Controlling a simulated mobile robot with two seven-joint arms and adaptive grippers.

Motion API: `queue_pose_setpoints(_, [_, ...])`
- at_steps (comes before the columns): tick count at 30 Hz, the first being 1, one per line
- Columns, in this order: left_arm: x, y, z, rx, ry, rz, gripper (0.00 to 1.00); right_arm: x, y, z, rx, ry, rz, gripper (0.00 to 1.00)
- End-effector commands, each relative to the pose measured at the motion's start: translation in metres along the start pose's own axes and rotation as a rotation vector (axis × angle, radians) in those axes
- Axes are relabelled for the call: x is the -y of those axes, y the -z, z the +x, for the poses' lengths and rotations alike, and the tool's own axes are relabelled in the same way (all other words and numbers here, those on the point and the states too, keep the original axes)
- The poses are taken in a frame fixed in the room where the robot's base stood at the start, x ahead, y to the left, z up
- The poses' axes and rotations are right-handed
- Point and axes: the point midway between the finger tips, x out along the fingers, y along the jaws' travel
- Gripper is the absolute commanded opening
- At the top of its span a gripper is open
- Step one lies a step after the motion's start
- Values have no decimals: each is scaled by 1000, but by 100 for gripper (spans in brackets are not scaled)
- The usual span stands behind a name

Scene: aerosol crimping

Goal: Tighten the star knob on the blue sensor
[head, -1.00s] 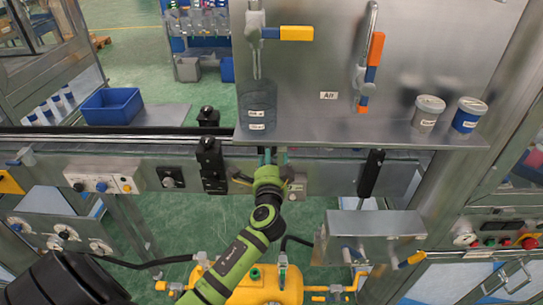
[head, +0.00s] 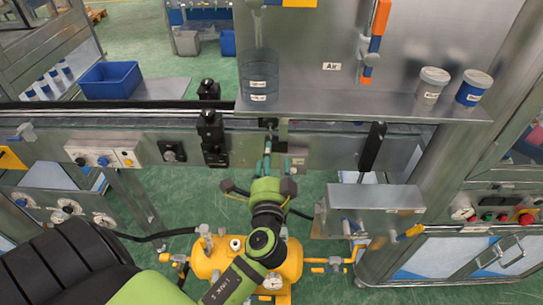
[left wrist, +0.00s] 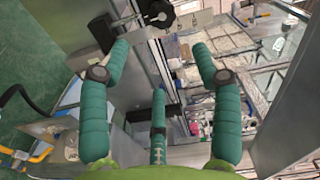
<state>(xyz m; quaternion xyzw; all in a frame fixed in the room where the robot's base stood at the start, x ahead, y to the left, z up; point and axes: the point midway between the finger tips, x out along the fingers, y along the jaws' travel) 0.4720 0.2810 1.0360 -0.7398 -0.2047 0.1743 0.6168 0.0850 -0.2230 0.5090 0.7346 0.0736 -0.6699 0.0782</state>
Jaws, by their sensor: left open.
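A black lobed knob (left wrist: 157,13), which looks like the star knob, shows at the top of the left wrist view, beside a black block (left wrist: 102,32). In the head view a small dark part (head: 268,122) sits on the rail just beyond my fingers. I cannot make out the blue sensor's body in either view. My left gripper (head: 267,150) is in front of the rail, pointing at it. In the left wrist view its teal fingers (left wrist: 160,62) are spread, with nothing between them, and apart from the knob. My right gripper is not in view.
A steel shelf (head: 350,107) with a glass cylinder (head: 259,78) and two lidded cans (head: 430,88) overhangs the rail. Black brackets (head: 213,138) stand left of my gripper and a black handle (head: 372,147) right. A yellow tank (head: 290,262) is below.

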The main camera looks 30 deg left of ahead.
Motion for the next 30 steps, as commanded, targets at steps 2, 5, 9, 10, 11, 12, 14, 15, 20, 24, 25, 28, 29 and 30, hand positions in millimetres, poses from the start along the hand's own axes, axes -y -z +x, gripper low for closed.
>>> queue_pose_setpoints(2, [0, 0, 0, 0, 0, 0, 64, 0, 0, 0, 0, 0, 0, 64])
queue_pose_setpoints(5, [0, 0, 0, 0, 0, 0, 64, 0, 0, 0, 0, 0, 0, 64])
queue_pose_setpoints(9, [0, 0, 0, 0, 0, 0, 64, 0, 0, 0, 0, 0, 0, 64])
queue_pose_setpoints(10, [0, 0, 0, 0, 0, 0, 64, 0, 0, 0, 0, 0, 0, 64])
queue_pose_setpoints(11, [0, 0, 0, 0, 0, 0, 64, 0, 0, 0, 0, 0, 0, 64])
queue_pose_setpoints(12, [-1, 0, 0, -1, -3, 0, 64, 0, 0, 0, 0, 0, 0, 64])
queue_pose_setpoints(14, [-8, 1, 1, -5, -18, 0, 64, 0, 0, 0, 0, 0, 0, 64])
queue_pose_setpoints(15, [-19, 2, 1, -12, -40, -1, 64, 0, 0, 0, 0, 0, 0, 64])
queue_pose_setpoints(20, [-103, 4, -5, -52, -230, -23, 64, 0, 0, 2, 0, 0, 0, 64])
queue_pose_setpoints(24, [-207, -5, -31, -67, -476, -76, 64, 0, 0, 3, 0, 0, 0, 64])
queue_pose_setpoints(25, [-229, -9, -39, -65, -529, -89, 64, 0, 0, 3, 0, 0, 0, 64])
queue_pose_setpoints(28, [-296, -28, -71, -37, -701, -141, 64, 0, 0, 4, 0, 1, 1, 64])
queue_pose_setpoints(29, [-315, -34, -83, -24, -752, -157, 64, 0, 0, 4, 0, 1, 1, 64])
queue_pose_setpoints(30, [-339, -45, -99, -1, -818, -182, 64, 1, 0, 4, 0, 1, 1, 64])
